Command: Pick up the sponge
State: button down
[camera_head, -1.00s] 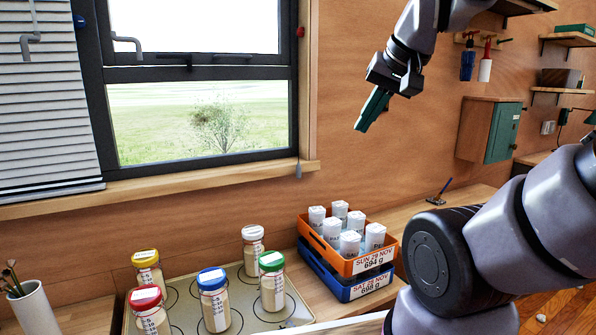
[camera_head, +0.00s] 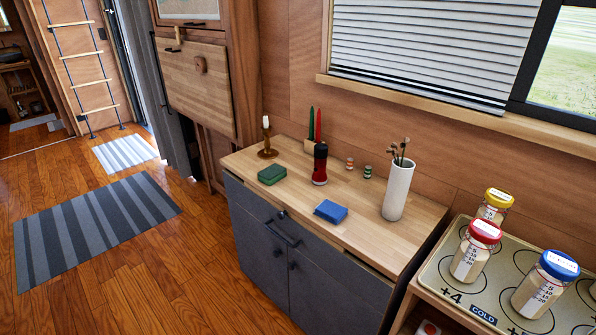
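Two small sponge-like blocks lie flat on a wooden countertop (camera_head: 358,222) over a dark grey cabinet. The green block (camera_head: 272,174) is near the left front edge. The blue block (camera_head: 330,212) is further right, also near the front edge. I cannot tell for sure which one is the task's sponge. Both lie uncovered, with a gap of bare wood between them. My gripper and arm are not in this view, so their place relative to the blocks is not shown.
A brass candlestick (camera_head: 267,140), a red and black mill (camera_head: 320,164), two small striped shakers and a white vase (camera_head: 397,190) stand behind the blocks. Lidded jars (camera_head: 472,250) stand on a tray at right. Open wooden floor with a striped rug (camera_head: 95,225) lies at left.

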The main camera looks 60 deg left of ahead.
aim_at(271, 175)
jog(key=u, duration=2.45)
jog(key=z, duration=1.4)
jog(key=u, duration=1.4)
jog(key=i+j+z, duration=0.3)
jog(key=i+j, duration=0.2)
jog(key=i+j+z, duration=0.15)
jog(key=j, duration=0.25)
jog(key=i+j+z, duration=0.15)
jog(key=i+j, duration=0.15)
jog(key=i+j+z, duration=0.15)
jog(key=j, duration=0.25)
jog(key=i+j+z, duration=0.15)
jog(key=j, duration=0.25)
